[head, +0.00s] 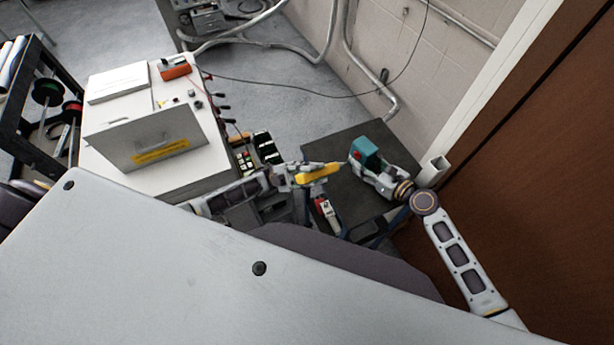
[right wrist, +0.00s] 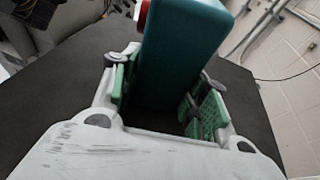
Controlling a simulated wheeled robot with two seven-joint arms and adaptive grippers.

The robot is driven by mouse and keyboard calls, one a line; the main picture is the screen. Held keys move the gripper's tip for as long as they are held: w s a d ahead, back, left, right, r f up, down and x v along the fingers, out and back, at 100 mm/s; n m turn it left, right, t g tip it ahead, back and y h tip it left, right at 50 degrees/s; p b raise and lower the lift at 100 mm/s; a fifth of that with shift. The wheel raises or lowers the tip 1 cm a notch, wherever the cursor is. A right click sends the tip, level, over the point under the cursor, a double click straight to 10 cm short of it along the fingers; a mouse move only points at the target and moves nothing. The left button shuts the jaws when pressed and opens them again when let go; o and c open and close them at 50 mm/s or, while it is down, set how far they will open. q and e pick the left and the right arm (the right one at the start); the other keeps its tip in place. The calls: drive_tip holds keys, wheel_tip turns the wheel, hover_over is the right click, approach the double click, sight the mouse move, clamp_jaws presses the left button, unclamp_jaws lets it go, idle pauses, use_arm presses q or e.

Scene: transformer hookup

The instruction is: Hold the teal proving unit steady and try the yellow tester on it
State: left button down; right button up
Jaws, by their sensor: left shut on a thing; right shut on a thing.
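The teal proving unit (head: 366,150) is in my right gripper (head: 364,173), above the dark table. In the right wrist view the unit (right wrist: 180,55) stands up between the green finger pads (right wrist: 155,108), with a red and white part at its upper left edge. The yellow tester (head: 319,173) is in my left gripper (head: 303,176), and its tip points right toward the teal unit. A small gap shows between tester and unit in the head view. Whether the tester has any finer probes is too small to tell.
The dark table (head: 342,203) lies under both grippers. A red and white item (head: 326,214) is just below the left gripper. A white cabinet (head: 190,165) with a yellow label stands left. A wall (head: 440,65) and a brown door (head: 540,170) bound the right.

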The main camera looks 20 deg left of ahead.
sight(303, 181)
use_arm(q)
drive_tip(key=shift+w+d, duration=0.35)
drive_tip(key=shift+w, duration=0.2)
drive_tip(key=shift+w+d, duration=0.35)
drive_tip(key=shift+w, duration=0.2)
drive_tip(key=shift+w+d, duration=0.3)
drive_tip(key=shift+w, duration=0.25)
idle(2.3)
drive_tip(key=shift+s, duration=0.15)
drive_tip(key=shift+s+a, duration=0.65)
drive_tip(key=shift+s, duration=0.3)
drive_tip(key=shift+s+a, duration=0.6)
drive_tip(key=shift+s, duration=0.3)
drive_tip(key=shift+s+a, duration=0.65)
drive_tip(key=shift+s, duration=0.3)
use_arm(e)
drive_tip(key=o, duration=0.9)
drive_tip(key=shift+c, duration=0.2)
drive_tip(key=shift+v, duration=6)
